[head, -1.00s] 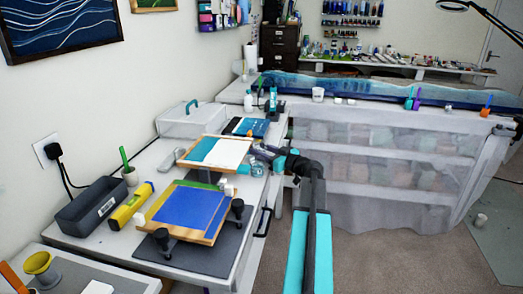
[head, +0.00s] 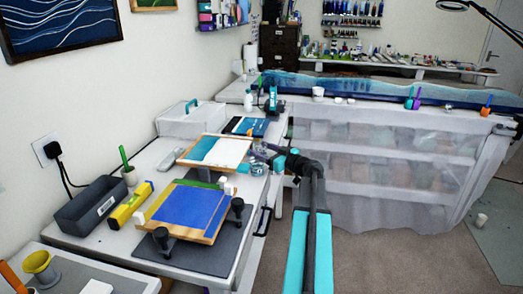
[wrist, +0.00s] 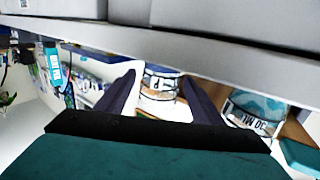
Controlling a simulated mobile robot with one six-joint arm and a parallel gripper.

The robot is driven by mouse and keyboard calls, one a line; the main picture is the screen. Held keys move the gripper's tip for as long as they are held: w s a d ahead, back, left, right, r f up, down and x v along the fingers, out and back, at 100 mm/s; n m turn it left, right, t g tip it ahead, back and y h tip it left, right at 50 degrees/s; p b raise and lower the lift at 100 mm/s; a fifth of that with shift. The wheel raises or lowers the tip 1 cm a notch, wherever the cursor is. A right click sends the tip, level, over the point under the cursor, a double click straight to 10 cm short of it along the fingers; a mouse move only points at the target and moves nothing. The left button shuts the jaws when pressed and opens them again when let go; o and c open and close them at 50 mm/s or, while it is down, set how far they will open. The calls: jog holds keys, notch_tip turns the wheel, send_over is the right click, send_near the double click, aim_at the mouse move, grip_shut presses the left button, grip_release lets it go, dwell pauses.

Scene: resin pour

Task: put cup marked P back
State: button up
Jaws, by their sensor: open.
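A clear cup with dark print (wrist: 160,84) stands between the two fingers of my gripper (wrist: 158,92) in the wrist view. Its mark looks like a P, but I cannot read it for certain. The fingers are apart, one on each side of the cup, and I cannot tell whether they touch it. A second clear cup with measuring print (wrist: 252,108) is just right of the right finger. In the head view my gripper (head: 262,153) is at the right edge of the workbench, where a clear cup (head: 257,168) shows just below it.
A wooden-framed board with a white and teal sheet (head: 216,151) lies left of my gripper. A blue panel on a frame (head: 188,207) is nearer. A clear lidded box (head: 190,120) stands behind. A white cup (head: 318,92) sits on the long blue slab. Open floor lies right.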

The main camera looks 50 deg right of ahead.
jog(key=shift+r, duration=0.2)
jog(key=shift+s+f, duration=0.1)
jog(key=shift+s, duration=0.25)
jog(key=s+b, duration=0.1)
jog(key=s, duration=1)
jog(key=shift+s+d+r+b, duration=0.2)
jog(key=shift+r+b, duration=0.1)
jog(key=shift+b, duration=0.1)
